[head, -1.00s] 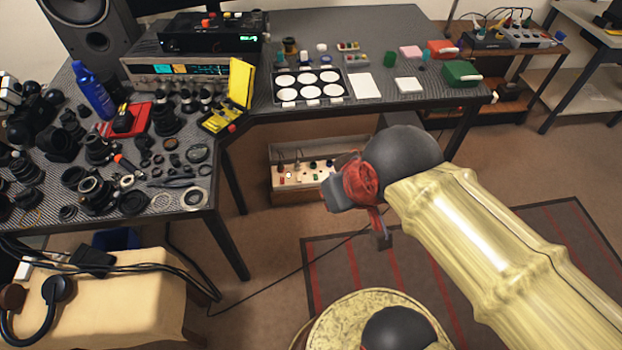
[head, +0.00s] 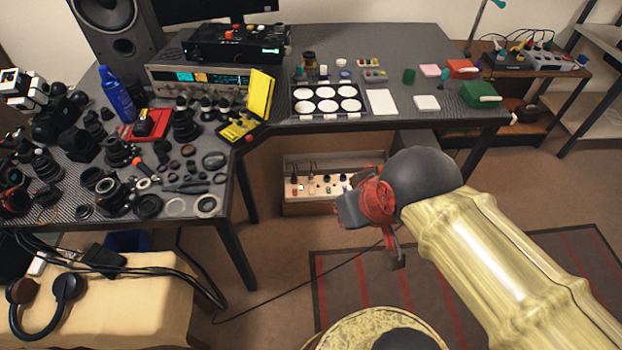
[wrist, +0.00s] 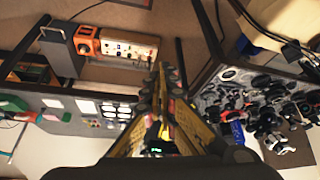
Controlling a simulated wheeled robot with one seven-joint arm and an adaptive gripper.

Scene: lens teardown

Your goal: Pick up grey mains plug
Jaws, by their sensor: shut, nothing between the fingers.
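I cannot pick out a grey mains plug for certain. Small plug-like pieces stand on a white panel (head: 307,190) in a low box under the desk, too small to tell apart. The panel also shows in the wrist view (wrist: 130,49). Other plugs with coloured leads sit on a grey socket strip (head: 543,58) on the side bench at the far right. My gripper (wrist: 160,72) is shut and empty in the wrist view, its fingers together. In the head view my arm reaches over the floor in front of the desk, with the fingers mostly hidden.
The desk (head: 440,100) carries a white-disc tray (head: 328,101), a yellow case (head: 260,93) and a green box (head: 480,94). Many lens parts crowd its left wing. A cream stool (head: 150,300) with headphones and cables stands front left. A striped rug (head: 340,270) lies below my arm.

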